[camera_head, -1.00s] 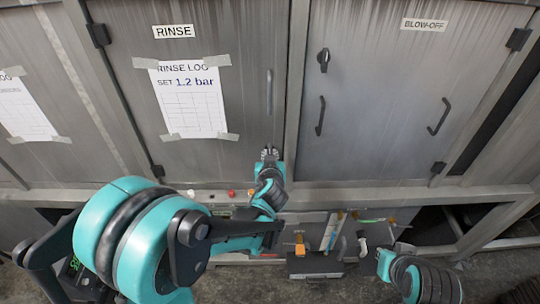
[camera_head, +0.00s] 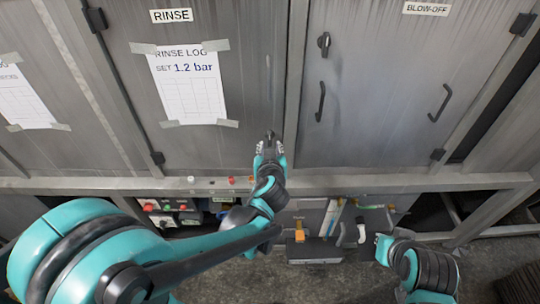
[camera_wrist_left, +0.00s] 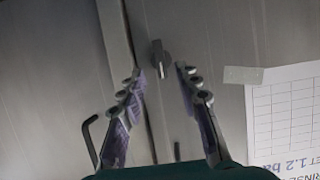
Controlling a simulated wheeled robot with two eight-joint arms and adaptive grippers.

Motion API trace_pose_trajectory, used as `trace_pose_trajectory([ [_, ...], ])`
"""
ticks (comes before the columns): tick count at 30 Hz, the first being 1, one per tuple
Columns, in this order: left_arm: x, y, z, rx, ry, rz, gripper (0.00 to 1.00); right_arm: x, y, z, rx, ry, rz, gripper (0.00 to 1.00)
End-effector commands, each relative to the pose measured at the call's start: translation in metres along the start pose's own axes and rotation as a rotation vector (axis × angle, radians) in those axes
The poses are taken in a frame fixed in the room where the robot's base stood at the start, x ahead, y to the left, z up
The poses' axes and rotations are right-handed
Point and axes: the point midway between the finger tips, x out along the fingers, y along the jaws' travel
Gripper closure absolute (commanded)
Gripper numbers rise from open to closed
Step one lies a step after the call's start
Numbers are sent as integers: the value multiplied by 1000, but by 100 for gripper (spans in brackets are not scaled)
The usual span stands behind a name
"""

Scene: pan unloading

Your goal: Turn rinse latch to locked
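The rinse latch, a small dark turn knob (camera_wrist_left: 160,58), shows in the left wrist view beside the door edge. Its grip lies roughly along the door's upright edge, slightly tilted. My left gripper (camera_wrist_left: 163,82) is open, its fingers to either side of the latch's line and apart from it. In the head view my left gripper (camera_head: 270,145) is at the lower right corner of the rinse door (camera_head: 190,140), covering most of the latch. My right arm's end (camera_head: 383,248) is low at the right; its fingers do not show clearly.
A ledge (camera_head: 400,182) with small coloured buttons (camera_head: 231,180) runs below. A paper log (camera_head: 188,88) is taped on the rinse door.

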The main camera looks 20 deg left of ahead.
Motion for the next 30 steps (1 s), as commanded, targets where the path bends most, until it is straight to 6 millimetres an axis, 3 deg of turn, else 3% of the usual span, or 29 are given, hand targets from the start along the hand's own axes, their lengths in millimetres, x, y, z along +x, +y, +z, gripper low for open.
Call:
trace_pose_trajectory([
  [6,-41,0,1,1,0,2,67,0,0,0,0,0,0,100],
  [12,-61,0,0,0,0,2,67,0,0,0,0,0,0,100],
  [30,-66,0,0,-1,0,0,67,0,0,0,0,0,0,100],
])
